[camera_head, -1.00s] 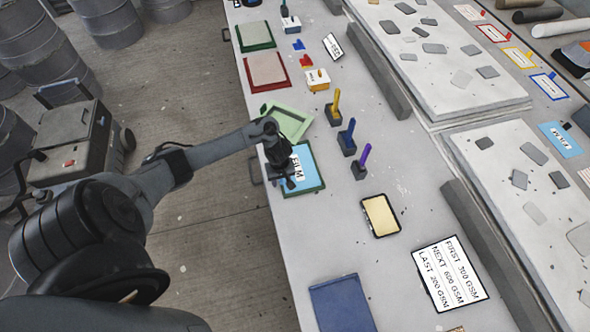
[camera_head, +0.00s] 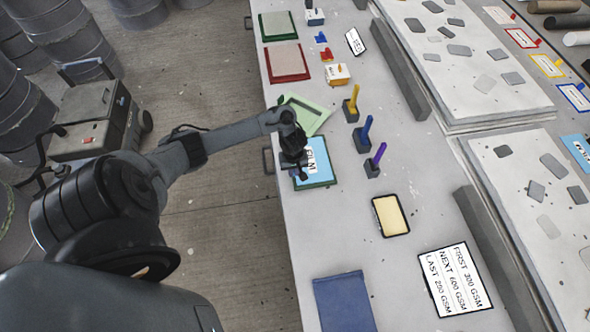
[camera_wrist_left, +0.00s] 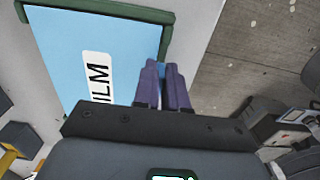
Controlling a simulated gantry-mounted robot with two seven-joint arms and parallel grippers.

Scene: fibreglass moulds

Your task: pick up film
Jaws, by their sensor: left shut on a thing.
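The film (camera_head: 322,163) is a light blue sheet with a white label reading FILM. It lies in a dark green frame or tray near the table's left edge. My left gripper (camera_head: 299,177) is at the film's left edge, partly covering the label. In the left wrist view the film (camera_wrist_left: 65,55) fills the upper left, and the purple-grey fingertips (camera_wrist_left: 163,85) are close together at its edge. They are shut on the film's edge; the exact grip is partly hidden. My right gripper is not in view.
Yellow (camera_head: 351,106), blue (camera_head: 363,133) and purple (camera_head: 375,161) handled tools stand to the right. A cream pad (camera_head: 390,216), a blue sheet (camera_head: 344,303) and a sign (camera_head: 455,280) lie nearer.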

